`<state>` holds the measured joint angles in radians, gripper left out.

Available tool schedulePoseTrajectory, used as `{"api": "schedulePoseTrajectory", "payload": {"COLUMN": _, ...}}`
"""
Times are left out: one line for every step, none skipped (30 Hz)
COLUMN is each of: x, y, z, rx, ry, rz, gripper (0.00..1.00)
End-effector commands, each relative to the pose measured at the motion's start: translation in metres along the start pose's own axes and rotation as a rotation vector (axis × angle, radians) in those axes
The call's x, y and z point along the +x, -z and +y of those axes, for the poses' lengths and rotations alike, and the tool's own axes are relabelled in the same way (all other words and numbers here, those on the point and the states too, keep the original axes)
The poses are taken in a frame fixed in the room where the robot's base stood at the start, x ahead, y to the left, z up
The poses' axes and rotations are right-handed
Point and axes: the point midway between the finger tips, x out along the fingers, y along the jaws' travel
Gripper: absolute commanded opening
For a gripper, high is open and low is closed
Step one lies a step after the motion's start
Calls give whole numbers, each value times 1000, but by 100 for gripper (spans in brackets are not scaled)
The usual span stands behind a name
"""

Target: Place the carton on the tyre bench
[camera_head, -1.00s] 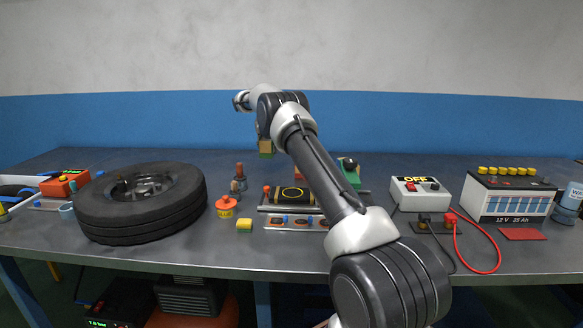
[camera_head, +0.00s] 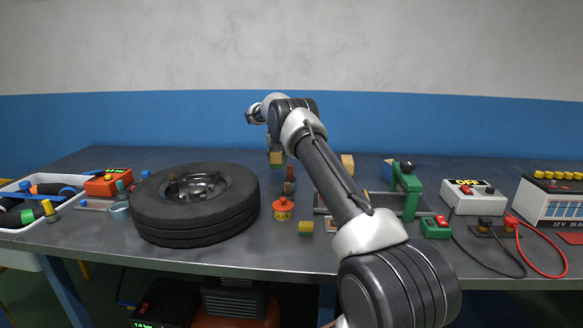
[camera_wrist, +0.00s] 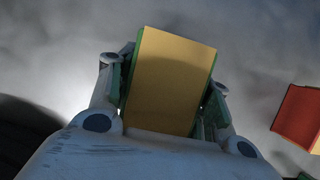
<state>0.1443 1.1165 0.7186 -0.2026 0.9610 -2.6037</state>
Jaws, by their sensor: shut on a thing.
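The carton (camera_wrist: 175,80), a tan box with green sides, sits between the two fingers of my gripper (camera_wrist: 165,100) in the wrist view. My gripper is shut on it. In the head view the carton (camera_head: 277,158) hangs under my wrist, over the far part of the bench, just right of the tyre. My arm hides most of the gripper there. The dark grey bench (camera_head: 120,162) spans the head view. A black tyre with a metal rim (camera_head: 195,215) lies flat on it, left of the middle.
A green clamp-like tool (camera_head: 408,190), a switch box (camera_head: 473,196) and a battery (camera_head: 550,203) stand to the right. A white tray (camera_head: 40,210) is left. The back left surface is bare.

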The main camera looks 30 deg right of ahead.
Motion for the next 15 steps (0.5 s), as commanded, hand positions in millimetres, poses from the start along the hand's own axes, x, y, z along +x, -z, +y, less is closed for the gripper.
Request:
{"api": "schedulePoseTrajectory", "payload": {"x": 5, "y": 2, "z": 0, "rx": 0, "ry": 0, "rz": 0, "gripper": 16}}
{"api": "schedulePoseTrajectory", "payload": {"x": 7, "y": 3, "z": 0, "rx": 0, "ry": 0, "rz": -1, "gripper": 16}}
{"api": "schedulePoseTrajectory", "payload": {"x": 10, "y": 4, "z": 0, "rx": 0, "ry": 0, "rz": -2, "gripper": 16}}
{"api": "schedulePoseTrajectory", "payload": {"x": 12, "y": 4, "z": 0, "rx": 0, "ry": 0, "rz": -1, "gripper": 16}}
{"api": "schedulePoseTrajectory", "payload": {"x": 15, "y": 6, "z": 0, "rx": -1, "ry": 0, "rz": -1, "gripper": 16}}
{"api": "schedulePoseTrajectory", "payload": {"x": 19, "y": 8, "z": 0, "rx": -1, "ry": 1, "rz": 1, "gripper": 16}}
{"api": "schedulePoseTrajectory", "payload": {"x": 23, "y": 10, "z": 0, "rx": -1, "ry": 1, "rz": 1, "gripper": 16}}
{"api": "schedulePoseTrajectory", "payload": {"x": 27, "y": 11, "z": 0, "rx": -1, "ry": 1, "rz": 1, "gripper": 16}}
{"api": "schedulePoseTrajectory", "payload": {"x": 33, "y": 14, "z": 0, "rx": -2, "ry": 1, "rz": 0, "gripper": 16}}
{"api": "schedulePoseTrajectory", "payload": {"x": 37, "y": 15, "z": 0, "rx": -2, "ry": 1, "rz": 0, "gripper": 16}}
{"api": "schedulePoseTrajectory", "payload": {"x": 40, "y": 17, "z": 0, "rx": -2, "ry": 1, "rz": 0, "gripper": 16}}
{"api": "schedulePoseTrajectory", "payload": {"x": 44, "y": 18, "z": 0, "rx": -1, "ry": 1, "rz": -1, "gripper": 16}}
{"api": "schedulePoseTrajectory", "payload": {"x": 45, "y": 18, "z": 0, "rx": -1, "ry": 1, "rz": -2, "gripper": 16}}
{"api": "schedulePoseTrajectory", "payload": {"x": 45, "y": 18, "z": 0, "rx": -1, "ry": 0, "rz": -2, "gripper": 16}}
{"api": "schedulePoseTrajectory", "payload": {"x": 44, "y": 18, "z": 0, "rx": -1, "ry": 0, "rz": -2, "gripper": 16}}
